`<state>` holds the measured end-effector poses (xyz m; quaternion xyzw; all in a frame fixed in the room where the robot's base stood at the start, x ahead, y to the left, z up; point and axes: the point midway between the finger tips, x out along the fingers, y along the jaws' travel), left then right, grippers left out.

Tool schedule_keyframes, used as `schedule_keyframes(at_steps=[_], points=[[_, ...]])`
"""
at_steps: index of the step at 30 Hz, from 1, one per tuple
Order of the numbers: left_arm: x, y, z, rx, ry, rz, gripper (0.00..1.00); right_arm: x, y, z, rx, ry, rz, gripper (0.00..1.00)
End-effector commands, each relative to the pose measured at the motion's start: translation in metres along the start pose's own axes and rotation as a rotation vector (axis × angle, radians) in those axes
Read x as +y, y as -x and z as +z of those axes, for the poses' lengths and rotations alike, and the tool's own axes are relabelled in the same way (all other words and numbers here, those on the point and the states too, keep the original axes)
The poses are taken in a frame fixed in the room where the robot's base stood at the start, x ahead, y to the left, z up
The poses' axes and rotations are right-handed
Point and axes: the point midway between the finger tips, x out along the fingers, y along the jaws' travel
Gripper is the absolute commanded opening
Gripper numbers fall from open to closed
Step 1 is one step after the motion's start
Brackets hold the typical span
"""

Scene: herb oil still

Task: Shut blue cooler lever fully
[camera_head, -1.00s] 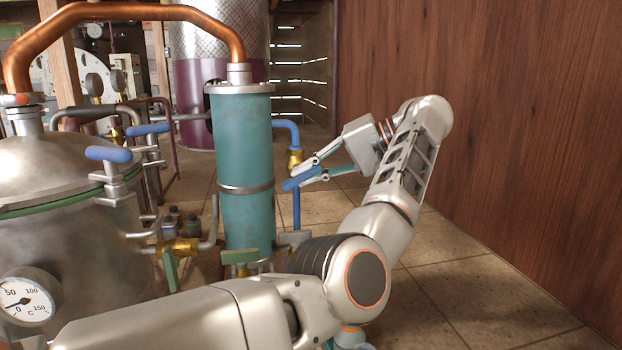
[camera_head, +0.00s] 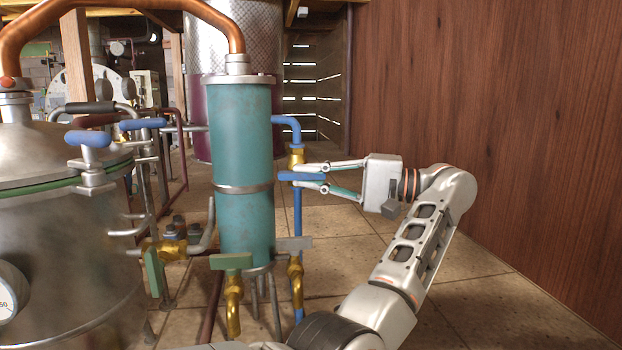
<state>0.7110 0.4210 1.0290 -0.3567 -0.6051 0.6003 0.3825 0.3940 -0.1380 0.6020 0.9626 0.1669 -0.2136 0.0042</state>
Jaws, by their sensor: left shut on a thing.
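The blue cooler lever (camera_head: 314,177) sits on a brass valve (camera_head: 296,157) in the blue pipe at the right side of the teal cooler column (camera_head: 244,150). It looks level and lies crosswise to the upright pipe. My left gripper (camera_head: 304,176) reaches in from the right, with one finger above and one below the lever. It is shut on the lever, and the fingertips partly cover it. My right gripper is not in view.
The blue pipe (camera_head: 297,222) runs down to a lower brass valve with a grey lever (camera_head: 293,244). A green lever (camera_head: 230,261) is at the column's foot. A steel still pot (camera_head: 60,240) stands left. A wooden wall (camera_head: 480,90) bounds the right; tiled floor lies between.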

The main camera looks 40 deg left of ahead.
Motion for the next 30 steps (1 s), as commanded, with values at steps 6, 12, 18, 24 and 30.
schedule_keyframes(at_steps=[6, 12, 18, 24, 30], points=[[-0.001, -0.001, 0.0, -0.001, -0.005, -0.009, 0.0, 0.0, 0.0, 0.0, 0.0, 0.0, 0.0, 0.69], [-0.001, -0.001, 0.0, -0.001, -0.005, -0.009, 0.0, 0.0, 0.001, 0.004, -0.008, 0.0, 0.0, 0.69], [-0.001, -0.001, 0.0, -0.001, -0.004, -0.008, 0.26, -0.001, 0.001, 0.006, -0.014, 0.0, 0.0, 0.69], [-0.001, 0.0, 0.0, -0.001, -0.003, -0.007, 0.26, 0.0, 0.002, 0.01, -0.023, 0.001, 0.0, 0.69], [-0.02, -0.001, 0.0, -0.001, -0.001, -0.006, 0.26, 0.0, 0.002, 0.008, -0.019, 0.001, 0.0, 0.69]])
